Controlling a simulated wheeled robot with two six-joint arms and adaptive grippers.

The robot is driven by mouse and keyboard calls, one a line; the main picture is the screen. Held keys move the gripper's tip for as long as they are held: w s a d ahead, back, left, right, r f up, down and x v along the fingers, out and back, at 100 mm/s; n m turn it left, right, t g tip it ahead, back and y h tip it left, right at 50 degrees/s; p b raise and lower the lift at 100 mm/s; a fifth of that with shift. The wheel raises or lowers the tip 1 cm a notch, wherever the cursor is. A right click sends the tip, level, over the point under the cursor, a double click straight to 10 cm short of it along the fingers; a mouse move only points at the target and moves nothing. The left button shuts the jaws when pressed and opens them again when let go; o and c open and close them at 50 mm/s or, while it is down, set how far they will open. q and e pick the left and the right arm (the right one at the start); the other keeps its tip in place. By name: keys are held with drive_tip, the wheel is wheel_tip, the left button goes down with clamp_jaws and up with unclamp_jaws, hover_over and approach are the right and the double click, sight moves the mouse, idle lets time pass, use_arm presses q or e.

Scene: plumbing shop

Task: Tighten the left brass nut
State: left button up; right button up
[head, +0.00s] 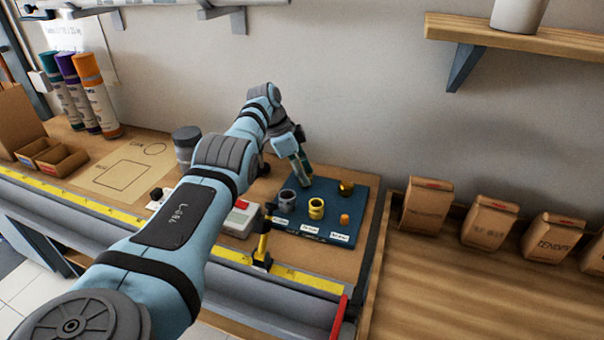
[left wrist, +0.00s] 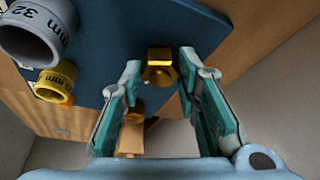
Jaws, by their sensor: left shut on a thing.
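A dark blue board (head: 352,206) lies on the bench and carries the fittings. My left gripper (head: 306,180) reaches down over its back left part. In the head view the gripper hides this nut. A second brass nut (head: 346,188) stands to the right on the board. My right gripper is not in view.
A grey ring marked 32 mm (head: 287,201), a yellow ring (head: 316,208) and a small orange ring (head: 344,219) stand along the board's front. A grey jar (head: 185,143) stands left of my arm. Brown paper bags (head: 427,205) stand on the right. Bare wall is behind.

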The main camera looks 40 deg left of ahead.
use_arm(q)
drive_tip(key=shift+f, duration=0.1)
drive_tip(key=o, duration=1.2)
drive_tip(key=shift+c, duration=0.2)
drive_tip(key=v, duration=1.2)
drive_tip(key=shift+d, duration=0.1)
